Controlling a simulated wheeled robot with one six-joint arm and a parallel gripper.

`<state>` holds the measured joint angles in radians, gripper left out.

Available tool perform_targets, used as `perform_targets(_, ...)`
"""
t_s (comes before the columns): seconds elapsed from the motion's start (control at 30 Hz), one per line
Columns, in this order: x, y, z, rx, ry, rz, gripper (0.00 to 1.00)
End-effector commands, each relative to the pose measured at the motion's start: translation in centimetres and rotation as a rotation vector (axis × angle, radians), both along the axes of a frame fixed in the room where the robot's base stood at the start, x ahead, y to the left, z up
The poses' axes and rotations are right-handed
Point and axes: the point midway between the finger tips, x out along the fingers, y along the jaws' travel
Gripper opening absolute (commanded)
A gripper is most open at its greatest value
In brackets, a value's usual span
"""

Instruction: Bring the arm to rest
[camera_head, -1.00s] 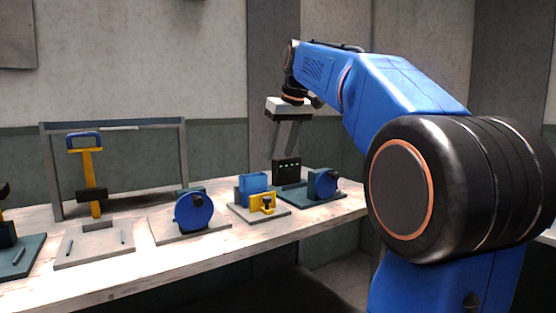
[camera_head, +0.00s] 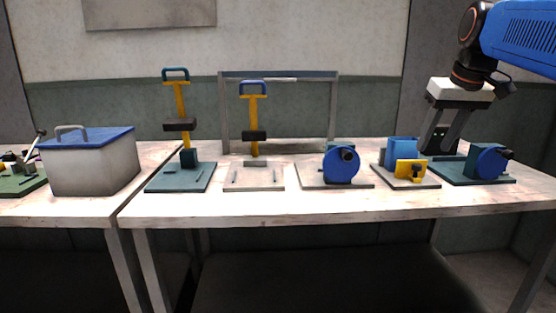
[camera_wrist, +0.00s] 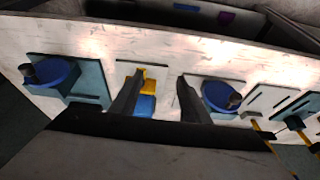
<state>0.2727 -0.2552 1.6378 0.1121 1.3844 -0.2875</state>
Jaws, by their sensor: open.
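My gripper (camera_head: 442,138) hangs from my blue arm at the right of the head view, fingers pointing down and apart, with nothing seen between them. It is above or behind the yellow-and-blue fixture (camera_head: 408,170) and the right-hand blue-wheeled device (camera_head: 490,162); the exact gap cannot be told. In the wrist view the two dark fingers (camera_wrist: 156,98) are spread, with the yellow-and-blue fixture (camera_wrist: 146,101) seen between them and a blue-wheeled device on either side.
Two presses with yellow columns, one on a teal base (camera_head: 180,178) and one on a grey base (camera_head: 254,178), stand on the table (camera_head: 330,203). Another blue-wheeled device (camera_head: 341,165) sits mid-table. A grey bin with a blue lid (camera_head: 92,165) is at left. A metal frame (camera_head: 222,110) stands behind.

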Motion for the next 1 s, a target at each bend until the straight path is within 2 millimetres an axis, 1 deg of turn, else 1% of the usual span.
perform_targets(0.03,-1.5,1.1,-1.4,0.0,0.0,0.0,0.42)
perform_targets(0.1,-3.3,2.3,-3.5,-0.001,0.0,-0.003,0.42)
perform_targets(0.17,-4.9,3.3,-5.4,-0.001,-0.001,-0.006,0.42)
perform_targets(0.27,-7.5,4.8,-8.7,-0.001,-0.004,-0.01,0.42)
perform_targets(0.3,-8.6,5.3,-10.1,-0.002,-0.003,-0.012,0.42)
perform_targets(0.37,-10.3,6.1,-12.2,-0.002,-0.005,-0.013,0.42)
perform_targets(0.4,-11.4,6.6,-13.7,-0.003,-0.007,-0.014,0.42)
perform_targets(0.47,-13.1,7.2,-15.9,-0.003,-0.009,-0.014,0.42)
perform_targets(0.5,-14.3,7.7,-17.4,-0.003,-0.01,-0.014,0.42)
perform_targets(0.7,-19.5,9.1,-25.0,-0.003,-0.017,-0.013,0.42)
perform_targets(0.83,-21.8,9.6,-28.5,-0.004,-0.021,-0.011,0.42)
perform_targets(0.9,-22.6,9.7,-29.7,-0.004,-0.021,-0.011,0.42)
perform_targets(1.0,-23.1,9.8,-30.5,-0.004,-0.024,-0.011,0.42)
